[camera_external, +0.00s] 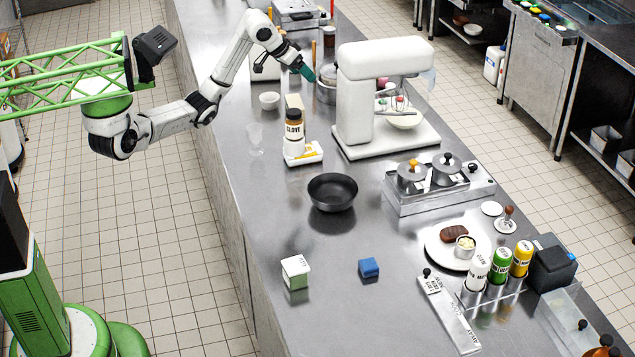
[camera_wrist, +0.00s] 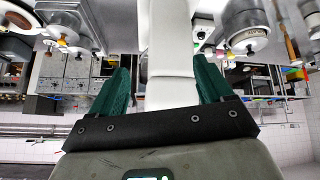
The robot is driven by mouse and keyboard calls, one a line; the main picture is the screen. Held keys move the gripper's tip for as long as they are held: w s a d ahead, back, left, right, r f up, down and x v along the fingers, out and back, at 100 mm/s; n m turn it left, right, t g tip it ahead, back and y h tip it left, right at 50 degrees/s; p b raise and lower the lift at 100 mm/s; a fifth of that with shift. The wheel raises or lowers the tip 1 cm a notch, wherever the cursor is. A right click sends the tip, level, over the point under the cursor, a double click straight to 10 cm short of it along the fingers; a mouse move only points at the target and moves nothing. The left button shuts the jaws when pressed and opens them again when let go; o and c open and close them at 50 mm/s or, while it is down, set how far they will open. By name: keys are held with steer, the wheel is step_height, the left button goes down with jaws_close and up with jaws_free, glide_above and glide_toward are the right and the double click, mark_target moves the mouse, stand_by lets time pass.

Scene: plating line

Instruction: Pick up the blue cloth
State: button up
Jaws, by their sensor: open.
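A small blue block-shaped thing (camera_external: 369,268) sits on the steel counter in the front part of the external view. It is the only blue thing that I make out on the counter, and I cannot tell if it is folded cloth. My gripper (camera_external: 304,72) is far from it, at the back of the counter, left of the white stand mixer. In the wrist view, my gripper (camera_wrist: 162,66) has its two green fingers wide apart. A white upright shape (camera_wrist: 170,45) shows between and beyond them, and I cannot tell whether they touch it. The blue thing is not recognisable there.
The white mixer (camera_external: 356,110) and a clove jar (camera_external: 294,135) stand near my gripper. A black bowl (camera_external: 332,192) lies between there and the blue thing. A white-and-green box (camera_external: 295,272) is left of the blue thing; a plate (camera_external: 440,257) and bottles are right. Counter around the blue thing is clear.

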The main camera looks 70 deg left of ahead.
steer(key=w+d+r+n+t, duration=0.35)
steer(key=w+r+n, duration=0.25)
steer(key=w+r, duration=0.3)
steer(key=w+d+f+n+g+h, duration=0.2)
steer(key=w+d+f+n, duration=0.15)
steer(key=d+n, duration=0.4)
steer(key=g+h+b, duration=0.1)
steer(key=g+h, duration=0.1)
steer(key=g, duration=0.7)
glide_toward(369, 263)
steer(key=f, duration=0.1)
steer(key=f+n, duration=0.1)
steer(key=f, duration=0.1)
steer(key=shift+d, duration=0.25)
steer(key=shift+p+x, duration=0.4)
steer(key=shift+x, duration=2.7)
steer(key=shift+d, duration=0.15)
